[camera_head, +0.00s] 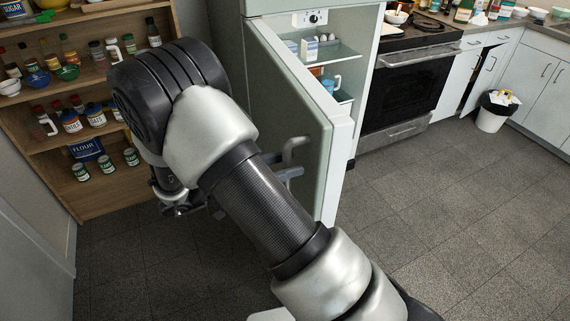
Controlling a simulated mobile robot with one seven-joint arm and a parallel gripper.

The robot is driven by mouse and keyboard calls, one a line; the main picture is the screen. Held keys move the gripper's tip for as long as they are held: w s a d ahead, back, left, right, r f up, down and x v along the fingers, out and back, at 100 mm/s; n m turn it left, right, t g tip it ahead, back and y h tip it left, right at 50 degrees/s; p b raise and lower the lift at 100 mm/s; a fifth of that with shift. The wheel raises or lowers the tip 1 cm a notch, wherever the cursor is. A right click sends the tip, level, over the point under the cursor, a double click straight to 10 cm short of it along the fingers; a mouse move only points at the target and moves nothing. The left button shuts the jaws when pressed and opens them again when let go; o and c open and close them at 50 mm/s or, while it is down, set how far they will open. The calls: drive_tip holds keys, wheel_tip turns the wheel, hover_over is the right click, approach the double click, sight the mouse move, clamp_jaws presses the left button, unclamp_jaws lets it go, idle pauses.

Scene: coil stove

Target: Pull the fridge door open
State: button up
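The pale green fridge door (285,95) stands ajar, its free edge swung out toward me. To its right a gap shows the lit shelves inside the fridge (322,52). The door's grey handle (293,150) is on the outer face, partly behind my forearm. My gripper (184,209) is mostly hidden behind my arm, on the outer side of the door, low and left of the handle. Its fingertips cannot be made out, so I cannot tell whether it is open or shut, or whether it touches the handle.
A wooden shelf (50,192) with jars and bowls stands at the left, near my elbow. An oven (408,85) is right of the fridge. Cabinets and a white bin (491,118) stand at the far right. The tiled floor (430,200) at the right is clear.

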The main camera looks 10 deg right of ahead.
drive_tip(key=s+a, duration=0.2)
drive_tip(key=a, duration=1.5)
drive_tip(key=shift+s+a, duration=0.15)
drive_tip(key=shift+s, duration=0.25)
drive_tip(key=w+d+r+n+t+y+p, duration=0.3)
drive_tip(key=w+r+t+y, duration=0.55)
drive_tip(key=w+r, duration=0.9)
drive_tip(key=w+d+r+n+t+y+p, duration=0.1)
drive_tip(key=w+r+n+t+y, duration=0.3)
drive_tip(key=r, duration=0.5)
drive_tip(key=s+r+n+y+p, duration=0.2)
drive_tip(key=s+r+n+y, duration=0.15)
drive_tip(key=r+y, duration=0.3)
drive_tip(key=s+d+f+n+g+p, duration=0.1)
drive_tip(key=s+d, duration=0.4)
drive_tip(key=s, duration=0.6)
drive_tip(key=s+d+f+n+g+p, duration=0.1)
drive_tip(key=s+d+f+g, duration=0.4)
drive_tip(key=s, duration=0.6)
drive_tip(key=s+d+f+n+g+h+p, duration=0.1)
drive_tip(key=s+d+f+n+g, duration=0.2)
drive_tip(key=s, duration=0.8)
drive_tip(key=shift+d+n+g, duration=0.35)
drive_tip(key=shift+d, duration=0.7)
